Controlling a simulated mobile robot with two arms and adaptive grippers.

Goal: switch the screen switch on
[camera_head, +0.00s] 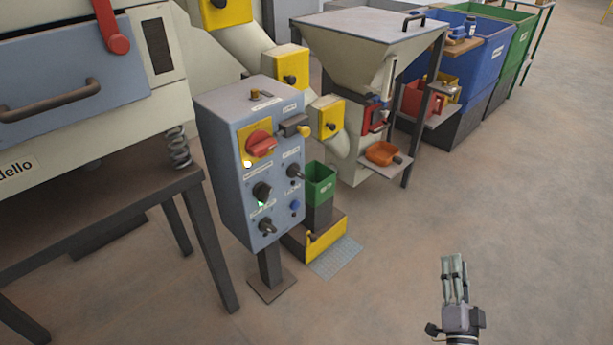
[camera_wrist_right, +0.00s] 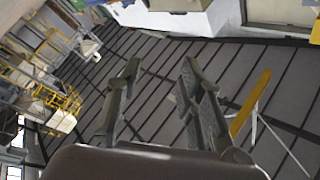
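A grey-blue control box (camera_head: 222,140) stands on a post, left of centre in the head view. Its front has a red rotary switch (camera_head: 260,143) on a yellow plate, a black knob (camera_head: 262,191) with a green light just below it, a black switch (camera_head: 295,172) at the right, another black switch (camera_head: 267,226) lower down and a blue button (camera_head: 294,206). The labels are too small to read, so I cannot tell which is the screen switch. My right gripper (camera_head: 454,262) is far to the right of the box, empty. The right wrist view shows its fingers (camera_wrist_right: 160,70) apart.
A hopper machine (camera_head: 365,35) with an orange scoop (camera_head: 383,153) stands behind the box. A grey machine on a dark frame (camera_head: 100,215) fills the left. A green bin (camera_head: 319,184) is beside the box. The floor (camera_head: 520,200) at the right is clear.

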